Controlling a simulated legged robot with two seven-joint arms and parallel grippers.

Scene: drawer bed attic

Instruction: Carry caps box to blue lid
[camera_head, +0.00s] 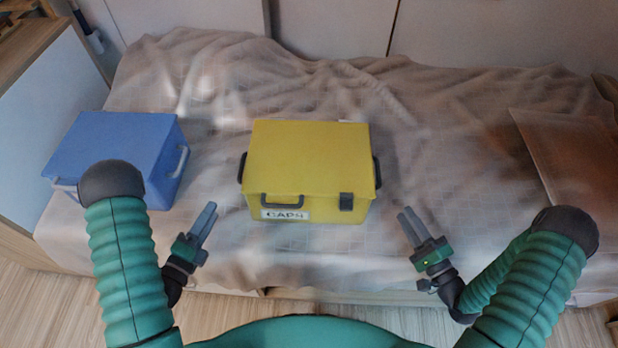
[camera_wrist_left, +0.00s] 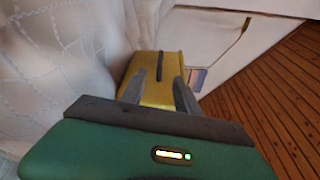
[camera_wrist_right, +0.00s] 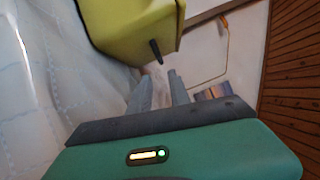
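The yellow caps box (camera_head: 308,160) sits closed on the cloth-covered bed in the middle of the head view, with a "CAPS" label on its front and a dark handle on each side. It shows beyond the fingers in the left wrist view (camera_wrist_left: 165,62) and at the top of the right wrist view (camera_wrist_right: 130,28). The blue lid (camera_head: 115,142) tops a blue box at the left of the bed. My left gripper (camera_head: 208,213) is open and empty, between the two boxes and nearer me. My right gripper (camera_head: 408,215) is open and empty, right of the caps box, apart from it.
A brown flat panel or box (camera_head: 570,160) lies at the right of the bed. The wrinkled cloth (camera_head: 440,130) is clear behind and right of the caps box. A white-sided cabinet (camera_head: 50,110) stands at the left. The wooden floor (camera_head: 50,300) shows in front.

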